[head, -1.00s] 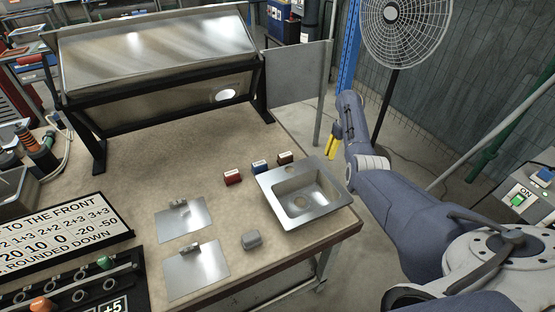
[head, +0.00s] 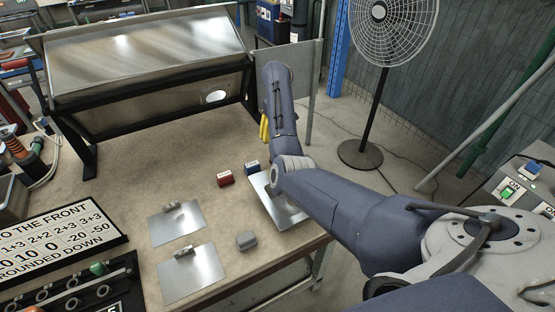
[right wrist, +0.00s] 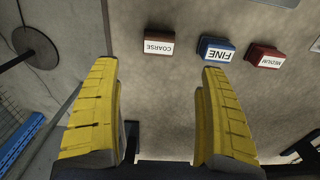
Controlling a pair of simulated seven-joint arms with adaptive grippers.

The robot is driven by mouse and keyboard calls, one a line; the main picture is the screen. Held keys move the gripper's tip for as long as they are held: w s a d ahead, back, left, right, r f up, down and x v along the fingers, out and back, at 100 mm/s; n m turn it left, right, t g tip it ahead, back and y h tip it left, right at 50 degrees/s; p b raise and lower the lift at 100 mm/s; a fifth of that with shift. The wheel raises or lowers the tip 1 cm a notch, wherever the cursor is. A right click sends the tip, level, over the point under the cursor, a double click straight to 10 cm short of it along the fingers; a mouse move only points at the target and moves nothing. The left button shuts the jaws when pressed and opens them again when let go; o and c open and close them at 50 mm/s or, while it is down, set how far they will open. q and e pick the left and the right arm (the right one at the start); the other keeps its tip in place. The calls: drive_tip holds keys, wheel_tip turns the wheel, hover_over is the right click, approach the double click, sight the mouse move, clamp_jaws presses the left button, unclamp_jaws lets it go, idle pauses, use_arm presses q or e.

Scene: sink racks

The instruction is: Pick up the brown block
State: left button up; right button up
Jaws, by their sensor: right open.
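The brown block (right wrist: 158,43), with a white label reading COARSE, lies on the table in the right wrist view, beyond and between my fingertips. In the head view my right arm hides it. My right gripper (right wrist: 158,75) is open and empty, its yellow fingers wide apart and clear of the block. In the head view the yellow fingers of the right gripper (head: 264,129) show only in part, at the left of my forearm above the table's back right. My left gripper is not in view.
A blue block (right wrist: 216,49) labelled FINE and a red block (right wrist: 265,56) stand beside the brown one. A metal sink plate (head: 262,190) lies partly under my arm. A fan (head: 392,30) stands behind.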

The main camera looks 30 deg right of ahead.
wheel_tip(320, 180, down, 7)
drive_tip(key=shift+r, duration=0.15)
drive_tip(key=shift+d+f, duration=0.1)
drive_tip(key=shift+f, duration=2.65)
drive_tip(key=shift+c, duration=0.5)
drive_tip(key=c, duration=1.2)
drive_tip(key=shift+r, duration=0.2)
wheel_tip(320, 180, up, 20)
drive_tip(key=shift+f, duration=0.15)
